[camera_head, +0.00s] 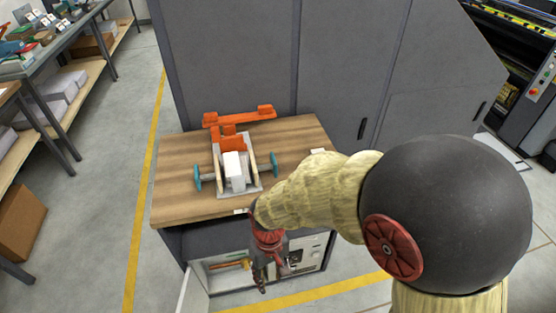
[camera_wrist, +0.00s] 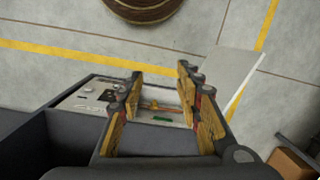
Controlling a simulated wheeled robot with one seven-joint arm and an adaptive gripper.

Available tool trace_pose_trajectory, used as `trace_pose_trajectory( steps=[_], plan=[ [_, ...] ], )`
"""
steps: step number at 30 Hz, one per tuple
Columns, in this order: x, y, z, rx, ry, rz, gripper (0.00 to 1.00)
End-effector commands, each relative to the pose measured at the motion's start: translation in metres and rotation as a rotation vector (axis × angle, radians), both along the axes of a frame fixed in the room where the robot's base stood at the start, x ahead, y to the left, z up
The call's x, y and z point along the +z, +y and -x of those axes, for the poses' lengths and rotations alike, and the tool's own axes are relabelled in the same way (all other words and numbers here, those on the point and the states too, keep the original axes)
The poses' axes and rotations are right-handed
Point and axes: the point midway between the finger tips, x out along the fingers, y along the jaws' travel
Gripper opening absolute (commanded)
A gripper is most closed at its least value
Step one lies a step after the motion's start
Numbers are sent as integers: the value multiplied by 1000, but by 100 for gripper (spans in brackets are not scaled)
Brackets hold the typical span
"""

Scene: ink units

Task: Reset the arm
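My gripper (camera_head: 262,284) hangs at the front of the wooden-topped cabinet, below the tabletop edge, with its fingers pointing down. In the wrist view my gripper (camera_wrist: 160,78) has its two fingers well apart, with nothing between them. My arm comes in from the right and covers part of the cabinet's right side. On the wooden top (camera_head: 180,150) stands a fixture (camera_head: 251,175) with teal knobs, holding a white block (camera_head: 234,168). An orange bracket (camera_head: 238,117) lies behind it.
Below the top, an open compartment (camera_head: 224,278) holds small coloured items; its white door (camera_head: 192,295) stands open at left and also shows in the wrist view (camera_wrist: 232,75). A tall grey cabinet (camera_head: 230,60) stands behind. Shelves (camera_head: 70,55) line the left; floor between is clear.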

Motion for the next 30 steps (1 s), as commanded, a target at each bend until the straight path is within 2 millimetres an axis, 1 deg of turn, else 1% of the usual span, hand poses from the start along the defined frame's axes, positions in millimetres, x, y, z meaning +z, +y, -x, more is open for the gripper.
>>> trace_pose_trajectory(
  steps=[1,3,5,6,12,14,18,24,27,30],
  plan=[
    [26,-15,1,-28,-15,-3,35],
    [54,-36,6,-60,-32,0,35],
    [76,-53,11,-88,-49,1,35],
    [90,-65,14,-105,-64,0,35],
    [154,-116,30,-192,-171,-14,35],
    [171,-130,33,-221,-220,-23,35],
    [213,-158,37,-297,-352,-50,35],
    [272,-189,42,-408,-538,-86,35],
    [291,-202,44,-451,-597,-89,35],
    [299,-210,46,-483,-619,-85,35]
  ],
)
